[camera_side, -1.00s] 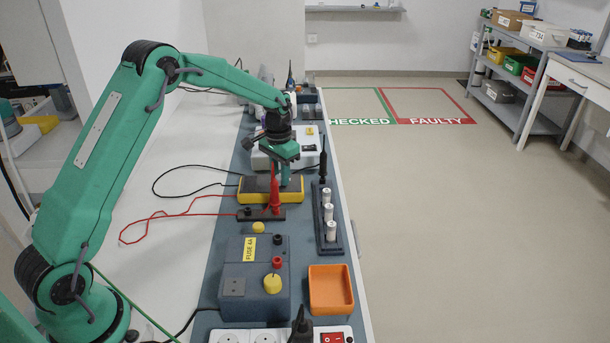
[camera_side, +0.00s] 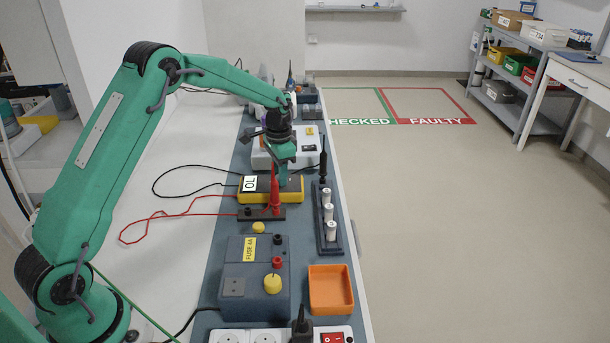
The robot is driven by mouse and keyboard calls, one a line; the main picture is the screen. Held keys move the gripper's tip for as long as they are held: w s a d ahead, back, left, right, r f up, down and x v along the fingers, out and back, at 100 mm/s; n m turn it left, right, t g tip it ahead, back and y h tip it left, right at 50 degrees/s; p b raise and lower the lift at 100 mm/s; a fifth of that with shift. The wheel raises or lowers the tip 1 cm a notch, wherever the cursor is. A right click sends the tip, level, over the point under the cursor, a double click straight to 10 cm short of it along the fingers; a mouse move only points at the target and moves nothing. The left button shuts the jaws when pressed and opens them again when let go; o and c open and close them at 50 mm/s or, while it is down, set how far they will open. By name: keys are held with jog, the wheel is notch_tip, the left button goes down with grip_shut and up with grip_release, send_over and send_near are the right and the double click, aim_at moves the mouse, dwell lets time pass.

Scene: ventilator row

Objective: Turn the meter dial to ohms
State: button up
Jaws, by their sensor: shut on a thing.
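The yellow meter (camera_side: 291,197) with a dark face lies on the blue-grey bench mat. Its small display (camera_side: 250,183) is lit white and reads "OL". My gripper (camera_side: 283,182) points down over the right part of the meter's face and is shut on the dial. The dial itself is hidden by the fingers, so I cannot read its pointer. The red probe (camera_side: 274,190) stands upright in a dark holder (camera_side: 252,214) just in front of the meter. The black probe (camera_side: 323,165) stands at the far end of the rack to the right.
A rack (camera_side: 331,243) with several white cylinders stands right of the meter. A grey fuse box (camera_side: 240,267) and an orange tray (camera_side: 331,290) are nearer. Red (camera_side: 165,215) and black leads lie on the left. A pale instrument (camera_side: 262,160) stands behind.

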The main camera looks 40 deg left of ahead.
jog(key=o, duration=1)
jog(key=shift+s+a+f, duration=0.1)
jog(key=shift+a, duration=0.05)
jog(key=shift+r, duration=0.2)
jog(key=shift+r, duration=0.2)
notch_tip(320, 180, up, 7)
jog(key=shift+f, duration=0.1)
